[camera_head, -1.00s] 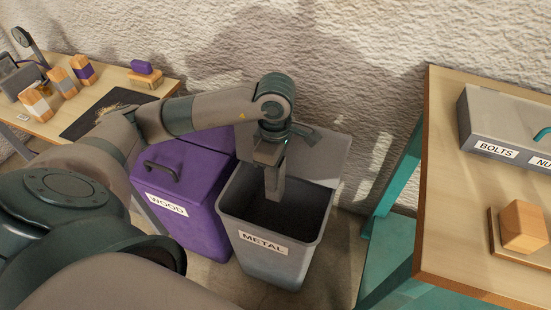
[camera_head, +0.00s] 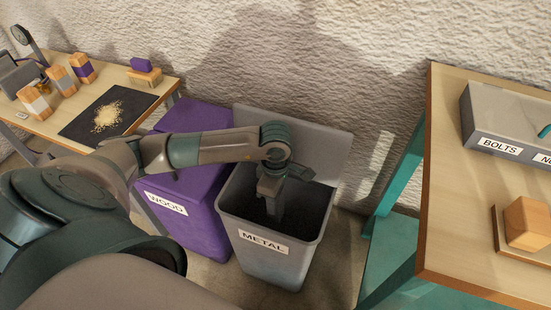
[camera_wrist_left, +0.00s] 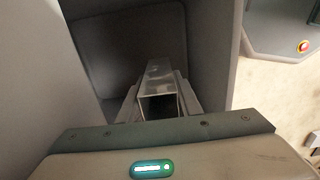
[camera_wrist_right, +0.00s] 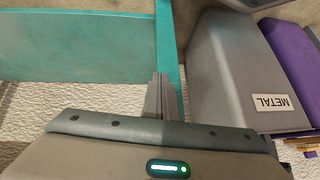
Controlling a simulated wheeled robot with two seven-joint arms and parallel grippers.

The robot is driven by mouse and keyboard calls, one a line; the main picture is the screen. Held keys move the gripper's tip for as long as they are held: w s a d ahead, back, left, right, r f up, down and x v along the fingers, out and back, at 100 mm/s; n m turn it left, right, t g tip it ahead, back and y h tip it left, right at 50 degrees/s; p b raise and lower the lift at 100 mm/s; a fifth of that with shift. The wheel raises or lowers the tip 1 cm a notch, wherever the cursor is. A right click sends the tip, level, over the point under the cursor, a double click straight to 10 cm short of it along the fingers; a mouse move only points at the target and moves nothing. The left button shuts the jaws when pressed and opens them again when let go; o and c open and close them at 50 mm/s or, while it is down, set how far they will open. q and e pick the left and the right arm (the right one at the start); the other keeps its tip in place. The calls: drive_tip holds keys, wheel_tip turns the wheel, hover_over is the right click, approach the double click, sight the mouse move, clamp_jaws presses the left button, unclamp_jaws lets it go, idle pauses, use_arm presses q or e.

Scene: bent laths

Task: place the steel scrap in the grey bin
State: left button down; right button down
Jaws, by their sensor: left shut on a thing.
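The steel scrap, a square hollow grey tube (camera_wrist_left: 160,100), is held between the fingers of my left gripper (camera_wrist_left: 158,112) in the left wrist view. In the head view my left gripper (camera_head: 273,192) points down inside the mouth of the grey bin labelled METAL (camera_head: 245,220), with the scrap's lower part below the rim. Grey bin walls surround the scrap in the left wrist view. The bin's lid is up at the back. My right gripper (camera_wrist_right: 160,92) shows only in the right wrist view, its fingers together and empty, beside the grey bin.
A purple bin labelled WOOD (camera_head: 200,215) stands left of the grey bin. A workbench (camera_head: 440,180) with a grey BOLTS box (camera_head: 500,120) and a wooden block (camera_head: 526,222) is on the right. Another table with blocks and a dark mat (camera_head: 80,128) is at left.

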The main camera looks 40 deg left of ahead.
sight(275, 220)
use_arm(q)
wheel_tip(275, 220, down, 10)
drive_tip(key=shift+f+b, duration=0.15)
drive_tip(key=shift+b, duration=0.4)
drive_tip(key=shift+f, duration=0.4)
use_arm(e)
drive_tip(key=shift+w+a+r+t+y, duration=0.2)
drive_tip(key=shift+w+a+r+t, duration=0.1)
drive_tip(key=shift+a, duration=0.1)
drive_tip(key=shift+w+a+r+t+y, duration=0.2)
drive_tip(key=shift+a+t, duration=0.1)
drive_tip(key=shift+a, duration=0.1)
use_arm(q)
drive_tip(key=shift+f, duration=0.1)
use_arm(e)
drive_tip(key=shift+f, duration=0.1)
